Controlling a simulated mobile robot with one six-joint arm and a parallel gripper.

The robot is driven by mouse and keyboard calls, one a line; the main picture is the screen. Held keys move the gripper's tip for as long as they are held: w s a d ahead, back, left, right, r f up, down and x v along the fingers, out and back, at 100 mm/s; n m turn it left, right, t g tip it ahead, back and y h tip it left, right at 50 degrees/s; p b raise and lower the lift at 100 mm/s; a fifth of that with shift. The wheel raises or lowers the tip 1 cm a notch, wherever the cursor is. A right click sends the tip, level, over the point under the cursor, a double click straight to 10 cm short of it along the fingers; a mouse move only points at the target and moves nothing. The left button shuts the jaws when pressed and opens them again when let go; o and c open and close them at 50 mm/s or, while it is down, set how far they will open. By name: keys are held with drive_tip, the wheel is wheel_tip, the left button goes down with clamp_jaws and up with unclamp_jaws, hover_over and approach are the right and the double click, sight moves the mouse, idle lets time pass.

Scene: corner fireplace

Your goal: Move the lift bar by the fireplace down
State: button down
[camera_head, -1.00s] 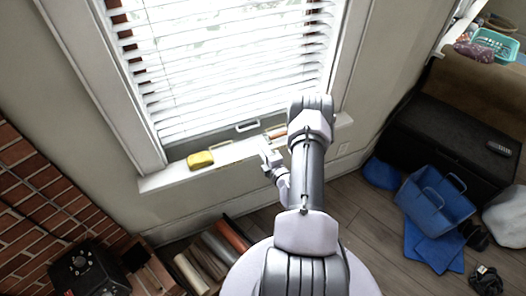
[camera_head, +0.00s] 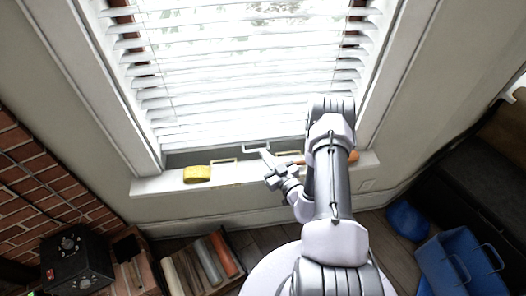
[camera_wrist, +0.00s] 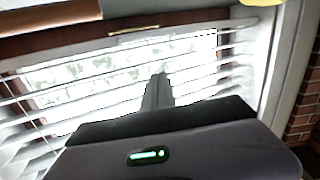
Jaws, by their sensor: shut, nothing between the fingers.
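A pale, thin bar-shaped handle (camera_head: 257,149) is at the bottom of the window, just under the blinds; it looks like the lift bar. A second thin pale bar outline (camera_head: 222,161) shows to its left, nearer the sill. In the wrist view, a brass-coloured bar (camera_wrist: 134,30) sits on a dark wooden rail; I cannot tell which of these it matches. My gripper (camera_head: 267,158) is at the window, close to the right end of the first handle; contact cannot be told. In the wrist view my gripper (camera_wrist: 159,80) is shut and empty, with its fingers pointing toward the blinds.
White slatted blinds (camera_head: 240,70) cover the window. A yellow sponge-like item (camera_head: 197,173) lies on the white sill (camera_head: 160,186). The brick fireplace (camera_head: 40,190) is at left, with a black box (camera_head: 75,262) below. A blue caddy (camera_head: 455,265) stands at lower right.

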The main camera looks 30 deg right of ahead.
drive_tip(key=b, duration=0.2)
hover_over(260, 166)
drive_tip(key=f, duration=0.3)
drive_tip(key=shift+w+f+b, duration=0.25)
drive_tip(key=shift+f+b, duration=0.05)
drive_tip(key=shift+f, duration=0.4)
wheel_tip(260, 166, down, 5)
drive_tip(key=b, duration=0.4)
drive_tip(key=shift+f, duration=0.1)
drive_tip(key=shift+s, duration=0.1)
